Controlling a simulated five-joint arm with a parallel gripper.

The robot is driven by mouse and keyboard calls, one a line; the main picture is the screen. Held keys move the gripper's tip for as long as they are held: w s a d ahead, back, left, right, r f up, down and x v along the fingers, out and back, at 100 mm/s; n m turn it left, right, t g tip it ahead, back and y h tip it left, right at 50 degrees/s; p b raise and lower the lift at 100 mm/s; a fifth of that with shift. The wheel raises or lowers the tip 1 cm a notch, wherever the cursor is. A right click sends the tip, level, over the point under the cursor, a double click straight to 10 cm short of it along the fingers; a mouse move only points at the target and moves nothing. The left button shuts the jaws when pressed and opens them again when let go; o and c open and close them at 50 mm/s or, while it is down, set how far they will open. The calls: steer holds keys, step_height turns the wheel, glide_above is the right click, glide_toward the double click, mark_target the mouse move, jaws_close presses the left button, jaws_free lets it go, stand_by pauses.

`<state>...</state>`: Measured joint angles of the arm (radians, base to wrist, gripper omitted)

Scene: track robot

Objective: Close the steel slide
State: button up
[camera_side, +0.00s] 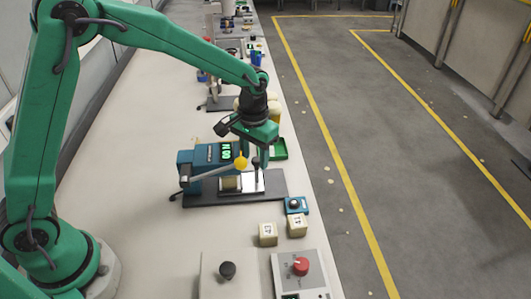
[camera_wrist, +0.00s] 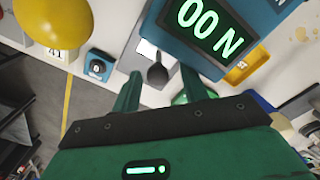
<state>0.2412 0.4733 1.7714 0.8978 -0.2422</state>
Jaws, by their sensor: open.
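The steel slide (camera_side: 252,181) is a bright plate on the dark base of a blue machine (camera_side: 197,165), with a dark knob (camera_side: 257,176) standing on it. In the wrist view the slide (camera_wrist: 146,50) is partly seen, and its dark knob (camera_wrist: 157,74) appears between my fingers. My gripper (camera_side: 262,152) points down above the slide's right part. In the wrist view my gripper (camera_wrist: 162,88) is open, with nothing clasped. I cannot tell whether the fingers touch the knob. How far the slide stands open is unclear.
A lever with a yellow ball (camera_side: 240,163) rises close left of my gripper; the ball (camera_wrist: 55,20) looms large in the wrist view. Cream cubes (camera_side: 268,234) and a red-knobbed box (camera_side: 301,266) stand in front. The bench's left side is clear.

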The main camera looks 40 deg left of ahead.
steer(key=shift+r, duration=3.9)
steer(key=s+a+r+t, duration=0.3)
steer(key=s+a+r, duration=0.45)
steer(key=s, duration=0.25)
steer(key=s+a+t, duration=0.2)
steer(key=s+a, duration=0.1)
steer(key=s, duration=0.9)
steer(key=shift+s+a+r+t, duration=0.3)
steer(key=shift+s+r, duration=0.05)
